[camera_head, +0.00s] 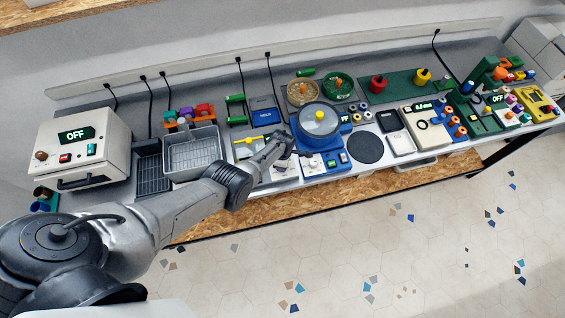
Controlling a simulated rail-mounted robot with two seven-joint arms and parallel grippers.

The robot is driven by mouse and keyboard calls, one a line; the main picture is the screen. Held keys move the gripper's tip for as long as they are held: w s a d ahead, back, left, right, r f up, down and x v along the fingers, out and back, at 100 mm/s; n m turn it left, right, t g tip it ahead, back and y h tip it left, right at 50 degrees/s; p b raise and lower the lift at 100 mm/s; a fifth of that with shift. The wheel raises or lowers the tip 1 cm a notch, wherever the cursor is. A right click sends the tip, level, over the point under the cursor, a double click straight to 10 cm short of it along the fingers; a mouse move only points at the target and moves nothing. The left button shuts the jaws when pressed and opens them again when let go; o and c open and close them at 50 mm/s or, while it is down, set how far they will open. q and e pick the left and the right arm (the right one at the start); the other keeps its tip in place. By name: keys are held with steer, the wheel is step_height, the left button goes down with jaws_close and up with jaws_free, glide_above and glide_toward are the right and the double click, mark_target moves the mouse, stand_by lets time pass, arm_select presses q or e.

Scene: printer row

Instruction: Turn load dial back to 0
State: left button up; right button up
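My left arm comes in from the left and reaches over the bench. Its gripper (291,146) is at the left side of a blue machine (317,140) with a round yellow-and-grey top. The fingertips are too small and dark to tell open from shut, or whether they touch anything. No dial is clearly readable as the load dial. Small knobs and buttons show on several devices, and their positions cannot be read. The arm and gripper hide part of the bench and the blue machine's left side. My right gripper is not in view.
A white oven-like box (84,152) reading OFF stands at the left. Beside it are a dark rack (150,170) and a grey basin (193,152). A black round pad (365,148) and a white device with a display (428,130) lie to the right. The tiled floor in front is clear.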

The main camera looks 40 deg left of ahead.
arm_select(q)
steer(key=n, duration=0.5)
steer(key=shift+n, duration=0.3)
steer(key=n, duration=0.3)
steer(key=shift+n, duration=0.6)
steer(key=o, duration=0.9)
